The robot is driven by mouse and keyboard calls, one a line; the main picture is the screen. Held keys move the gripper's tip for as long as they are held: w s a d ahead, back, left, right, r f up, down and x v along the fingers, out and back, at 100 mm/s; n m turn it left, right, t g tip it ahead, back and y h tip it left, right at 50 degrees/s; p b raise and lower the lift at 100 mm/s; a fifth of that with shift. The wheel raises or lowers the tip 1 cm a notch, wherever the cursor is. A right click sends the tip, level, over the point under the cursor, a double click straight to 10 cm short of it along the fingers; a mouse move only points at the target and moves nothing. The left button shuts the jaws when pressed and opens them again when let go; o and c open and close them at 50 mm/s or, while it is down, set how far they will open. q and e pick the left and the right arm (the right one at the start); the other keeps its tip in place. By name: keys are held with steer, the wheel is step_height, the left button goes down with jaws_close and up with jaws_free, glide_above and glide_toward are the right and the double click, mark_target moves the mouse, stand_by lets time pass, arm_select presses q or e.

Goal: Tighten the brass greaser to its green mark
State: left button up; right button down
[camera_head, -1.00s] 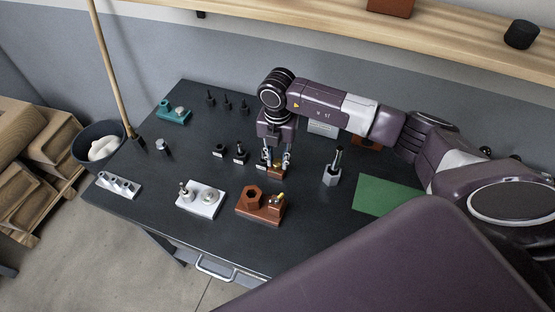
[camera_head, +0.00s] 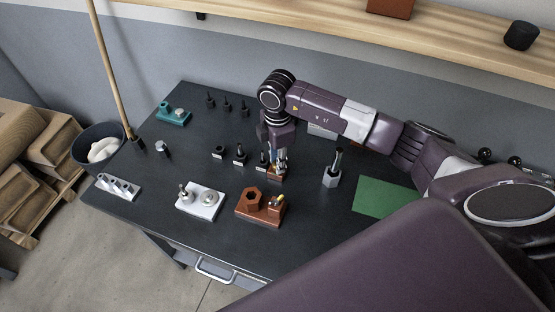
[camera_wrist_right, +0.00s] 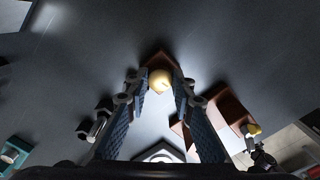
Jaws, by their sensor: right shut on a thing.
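The brass greaser (camera_wrist_right: 160,80) shows as a rounded brass top between the fingers in the right wrist view. It stands on a small red-brown base (camera_wrist_right: 157,60), which also shows under the gripper in the head view (camera_head: 276,178). My right gripper (camera_head: 280,162) points down over it, and its two fingers (camera_wrist_right: 160,88) are shut on the brass top from both sides. The fingers hide most of the greaser in the head view. I cannot make out a green mark on it. My left gripper is not in view.
A red-brown block with a hexagonal socket (camera_head: 243,207) stands in front. A white block (camera_head: 188,210) is left of it. A grey holder (camera_head: 331,180) stands to the right, before a green mat (camera_head: 385,196). Several small dark pieces stand left of the gripper.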

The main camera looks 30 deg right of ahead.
steer(key=shift+w+r+m, duration=0.1)
steer(key=shift+m, duration=0.7)
steer(key=c, duration=1.7)
jaws_free()
steer(key=shift+o, duration=0.2)
step_height(320, 180, up, 12)
